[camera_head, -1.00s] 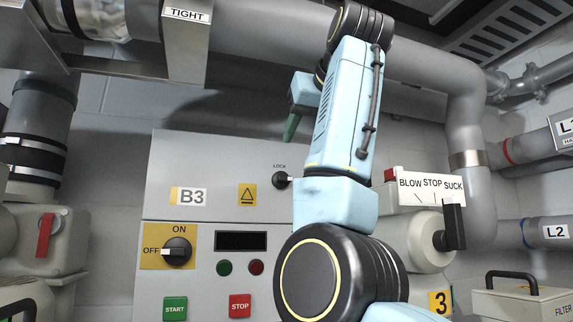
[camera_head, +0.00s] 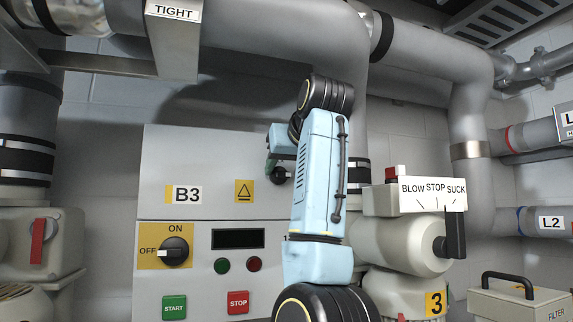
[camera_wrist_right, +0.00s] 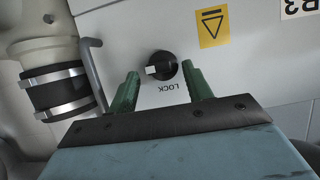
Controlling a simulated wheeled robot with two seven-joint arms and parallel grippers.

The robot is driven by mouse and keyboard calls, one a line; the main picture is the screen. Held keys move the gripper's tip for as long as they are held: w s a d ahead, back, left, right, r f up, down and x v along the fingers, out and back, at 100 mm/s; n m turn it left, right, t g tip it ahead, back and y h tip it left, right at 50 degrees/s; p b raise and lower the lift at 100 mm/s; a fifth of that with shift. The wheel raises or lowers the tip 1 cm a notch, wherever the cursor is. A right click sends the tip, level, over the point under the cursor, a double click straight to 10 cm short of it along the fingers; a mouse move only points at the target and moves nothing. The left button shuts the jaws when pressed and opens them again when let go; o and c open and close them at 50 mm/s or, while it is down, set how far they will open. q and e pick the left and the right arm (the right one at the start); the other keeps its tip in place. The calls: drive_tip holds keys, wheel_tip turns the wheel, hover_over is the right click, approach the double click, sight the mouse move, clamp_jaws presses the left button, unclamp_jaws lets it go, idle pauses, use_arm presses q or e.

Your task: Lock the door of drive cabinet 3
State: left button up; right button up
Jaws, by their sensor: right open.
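The grey cabinet marked B3 (camera_head: 205,207) stands at centre left, its front closed flat. Its black LOCK knob (camera_head: 279,176) is at the upper right of the front, partly hidden by my right gripper (camera_head: 273,163). In the wrist view, which shows the label upside down, the knob (camera_wrist_right: 163,66) lies between the two green fingertips of my open right gripper (camera_wrist_right: 160,72). No finger clearly touches the knob. The knob's white mark points left there, a quarter turn from the word LOCK. My left gripper is not in view.
An ON/OFF switch (camera_head: 174,251), START button (camera_head: 174,307) and STOP button (camera_head: 238,302) are lower on the cabinet. A blower marked 3 (camera_head: 400,245) with a black BLOW/STOP/SUCK lever (camera_head: 455,233) stands right of my arm. A pipe with black collar (camera_wrist_right: 55,90) is beside the gripper.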

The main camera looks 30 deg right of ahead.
drive_tip(key=shift+a, duration=0.1)
drive_tip(key=c, duration=0.9)
drive_tip(key=shift+o, duration=0.2)
